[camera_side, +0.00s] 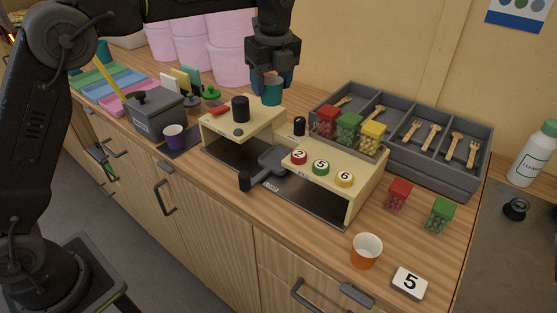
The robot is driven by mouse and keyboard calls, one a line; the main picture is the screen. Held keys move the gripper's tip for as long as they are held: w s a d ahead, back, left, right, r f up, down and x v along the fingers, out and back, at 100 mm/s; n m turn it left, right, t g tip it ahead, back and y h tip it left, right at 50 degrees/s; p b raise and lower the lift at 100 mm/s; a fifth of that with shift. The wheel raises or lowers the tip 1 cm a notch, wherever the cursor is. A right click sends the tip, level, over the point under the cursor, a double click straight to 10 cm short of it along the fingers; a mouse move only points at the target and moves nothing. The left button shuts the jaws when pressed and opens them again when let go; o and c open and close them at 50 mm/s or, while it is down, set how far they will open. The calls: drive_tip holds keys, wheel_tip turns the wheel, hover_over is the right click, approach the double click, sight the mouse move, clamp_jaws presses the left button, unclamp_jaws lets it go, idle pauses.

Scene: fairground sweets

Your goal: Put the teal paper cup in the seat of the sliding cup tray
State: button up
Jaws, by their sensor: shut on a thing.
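My gripper (271,78) is shut on the teal paper cup (271,97). It holds the cup roughly upright above the back of the left wooden block, and the fingers hide part of the cup's upper side. The sliding cup tray (274,158) is dark grey and sits in the gap between two pale wooden blocks, lower in the picture than the cup. Its handle (246,181) sticks out toward the front. The inside of its seat is too small to make out clearly.
A purple cup (173,135) stands left, an orange cup (366,248) front right. The right block (358,187) bears numbered buttons; sweet boxes stand on and beside it. The left block (222,126) bears a black knob (240,109). A grey cutlery organiser (455,179) stands behind.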

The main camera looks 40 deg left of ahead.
drive_tip(key=shift+s+d+f, duration=0.15)
drive_tip(key=shift+d+f, duration=0.1)
drive_tip(key=shift+d, duration=0.35)
drive_tip(key=shift+s+d+f, duration=0.1)
drive_tip(key=shift+d+f, duration=0.1)
drive_tip(key=shift+d, duration=0.4)
approach(277, 159)
drive_tip(key=shift+w+a+f, duration=0.1)
drive_tip(key=shift+a+f, duration=0.05)
drive_tip(key=shift+f, duration=2.3)
drive_tip(key=shift+f, duration=0.1)
drive_tip(key=o, duration=0.6)
wheel_tip(277, 159, up, 12)
drive_tip(key=d, duration=0.1)
drive_tip(key=shift+s, duration=0.3)
